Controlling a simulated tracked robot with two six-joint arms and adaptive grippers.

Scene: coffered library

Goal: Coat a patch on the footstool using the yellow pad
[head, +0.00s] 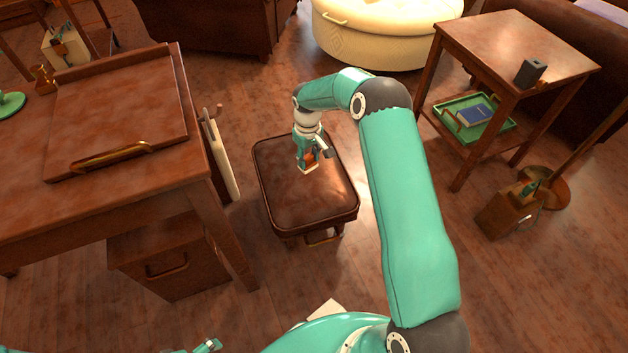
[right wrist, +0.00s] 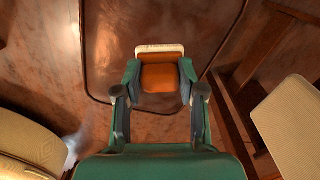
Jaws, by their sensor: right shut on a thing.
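The footstool (head: 300,205) has a brown leather top with dark piping and stands on the floor in the middle of the head view. Its top also fills the upper middle of the right wrist view (right wrist: 205,30). My right gripper (head: 309,165) is over the far part of the stool top, shut on the pad (right wrist: 160,76), an orange block with a pale edge. I cannot tell whether the pad touches the leather. No coated patch can be made out. My left gripper (head: 207,346) shows only partly at the bottom edge, and its jaws are unclear.
A wooden desk (head: 30,215) with a sloped board stands left, a pale panel (head: 221,155) at its side. A cream ottoman (head: 385,35) is behind. A side table (head: 500,40) with a green tray (head: 502,131) stands right. A brown box (head: 508,212) is on the floor.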

